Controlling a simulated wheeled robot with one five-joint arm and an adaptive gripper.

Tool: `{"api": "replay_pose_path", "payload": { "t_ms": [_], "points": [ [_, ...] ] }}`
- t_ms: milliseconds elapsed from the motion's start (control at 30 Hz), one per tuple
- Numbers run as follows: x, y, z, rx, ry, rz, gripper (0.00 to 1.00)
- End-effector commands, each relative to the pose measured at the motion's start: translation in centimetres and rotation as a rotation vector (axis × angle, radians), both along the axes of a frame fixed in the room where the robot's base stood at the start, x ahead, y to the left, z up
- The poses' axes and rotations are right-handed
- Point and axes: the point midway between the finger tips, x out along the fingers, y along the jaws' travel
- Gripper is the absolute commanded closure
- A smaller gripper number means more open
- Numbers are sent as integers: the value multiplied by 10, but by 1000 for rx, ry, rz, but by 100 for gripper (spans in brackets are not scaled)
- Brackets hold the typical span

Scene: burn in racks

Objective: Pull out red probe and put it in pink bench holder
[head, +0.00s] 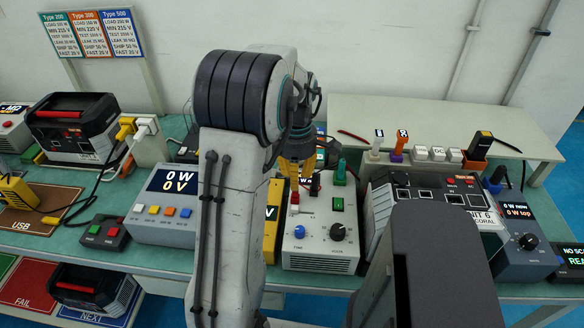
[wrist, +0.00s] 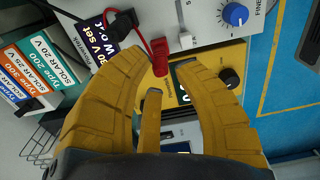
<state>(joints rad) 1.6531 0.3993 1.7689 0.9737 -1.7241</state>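A red probe (wrist: 158,55) with a red lead stands at the edge of the white supply's panel, by its display, in the wrist view. A small red piece, likely the same probe, shows on the white supply (head: 295,197) in the head view. My gripper (wrist: 155,52) is open; its yellow fingers spread on both sides of the probe, apart from it, with a third finger below. In the head view my gripper (head: 300,168) points down above the white supply, partly hidden by my arm. I cannot clearly make out a pink holder; pale and purple holders (head: 398,147) stand at the back.
A yellow unit (wrist: 210,75) adjoins the white supply. A grey unit with a display (head: 172,183) stands left, and a large white-and-black unit (head: 440,195) right. Red and black leads lie nearby.

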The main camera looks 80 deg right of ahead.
Motion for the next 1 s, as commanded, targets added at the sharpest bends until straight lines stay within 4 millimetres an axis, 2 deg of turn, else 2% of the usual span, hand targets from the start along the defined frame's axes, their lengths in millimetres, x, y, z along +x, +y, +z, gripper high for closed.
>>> {"api": "replay_pose_path", "payload": {
  "t_ms": [200,400,833,1000],
  "points": [
    [0,1,-25,3,0,0,72],
    [1,0,-38,1,0,0,72],
    [1,0,-42,0,0,0,70],
    [1,0,-42,0,0,0,86]
  ]
}}
